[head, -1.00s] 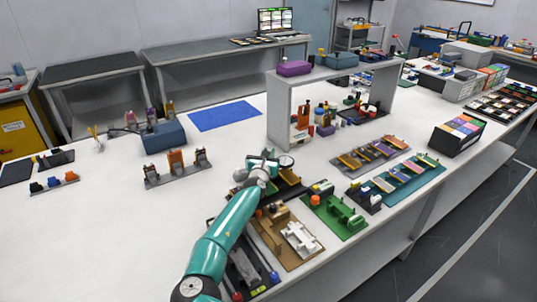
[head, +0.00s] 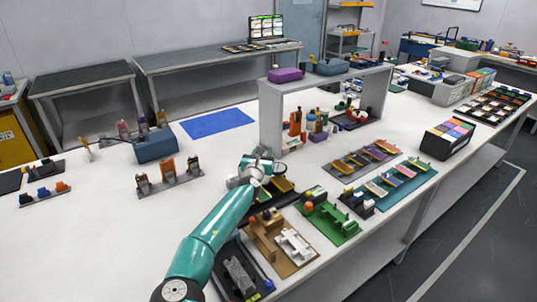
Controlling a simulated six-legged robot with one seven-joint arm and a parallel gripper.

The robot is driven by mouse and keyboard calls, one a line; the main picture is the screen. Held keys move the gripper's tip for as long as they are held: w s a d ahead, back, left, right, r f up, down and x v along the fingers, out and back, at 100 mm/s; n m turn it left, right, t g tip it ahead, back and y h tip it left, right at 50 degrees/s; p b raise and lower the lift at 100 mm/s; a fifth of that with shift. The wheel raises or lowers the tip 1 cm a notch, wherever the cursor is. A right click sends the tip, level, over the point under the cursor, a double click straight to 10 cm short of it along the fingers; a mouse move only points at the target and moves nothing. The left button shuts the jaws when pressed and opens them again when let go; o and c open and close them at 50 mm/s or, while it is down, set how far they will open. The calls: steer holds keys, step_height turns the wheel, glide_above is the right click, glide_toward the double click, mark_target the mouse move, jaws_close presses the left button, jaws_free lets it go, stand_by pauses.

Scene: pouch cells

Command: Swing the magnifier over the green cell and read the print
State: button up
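My gripper (head: 262,160) is at the end of my teal arm, over the workbench beside a dark fixture holding a yellow piece (head: 281,184). Its fingers are too small and overlapped to show whether they are open or shut, or whether they hold anything. I cannot clearly make out the magnifier; a dark rounded shape close to my gripper may be part of it. I cannot pick out the green cell for certain. Coloured flat cells lie in a row on a teal tray (head: 427,174). No print is readable.
A green fixture (head: 331,225) and a tan fixture board (head: 285,267) stand right of my forearm. A grey shelf (head: 271,120) with a purple box on top stands behind. A blue mat (head: 217,123) lies at the back. The white bench left of my arm is largely clear.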

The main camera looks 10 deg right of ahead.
steer(key=s+r, duration=0.8)
steer(key=s, duration=0.4)
steer(key=shift+s+d, duration=0.15)
steer(key=shift+d, duration=0.3)
steer(key=shift+c, duration=0.3)
